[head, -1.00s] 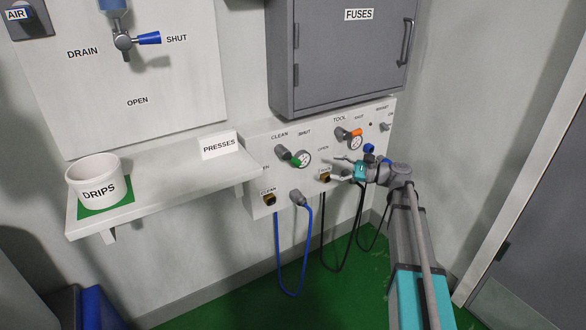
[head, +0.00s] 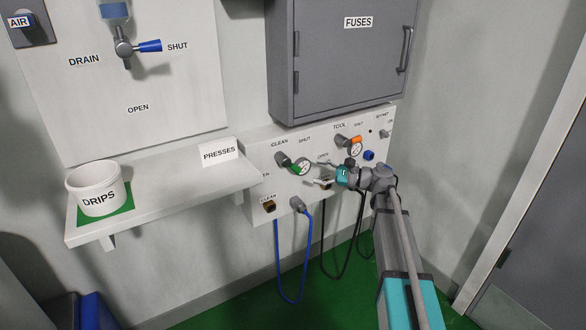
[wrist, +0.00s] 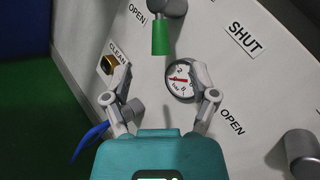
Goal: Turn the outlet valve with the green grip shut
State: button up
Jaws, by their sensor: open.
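The outlet valve's green grip (head: 294,168) extends from a grey hub (head: 281,158) down and right, beside a round gauge, on the white wall panel. In the wrist view the green grip (wrist: 160,38) hangs from its hub at the top centre. My gripper (head: 320,175) is open and empty, right of the grip in the head view. In the wrist view its fingers (wrist: 162,76) stand apart, with the grip beyond and between them in the picture. No contact with the grip shows. A SHUT label (wrist: 244,41) lies to the grip's right.
The gauge (wrist: 181,81) appears behind my right finger. An orange-gripped valve (head: 356,140) is close by on the right. A blue hose (head: 283,270) and black hoses hang below. A shelf (head: 160,207) with a DRIPS pot (head: 98,190) juts out at left; a fuse box (head: 345,60) is above.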

aim_at(299, 168)
jog(key=x, duration=0.8)
jog(key=shift+w+a, duration=0.1)
jog(key=shift+a, duration=0.15)
grip_shut()
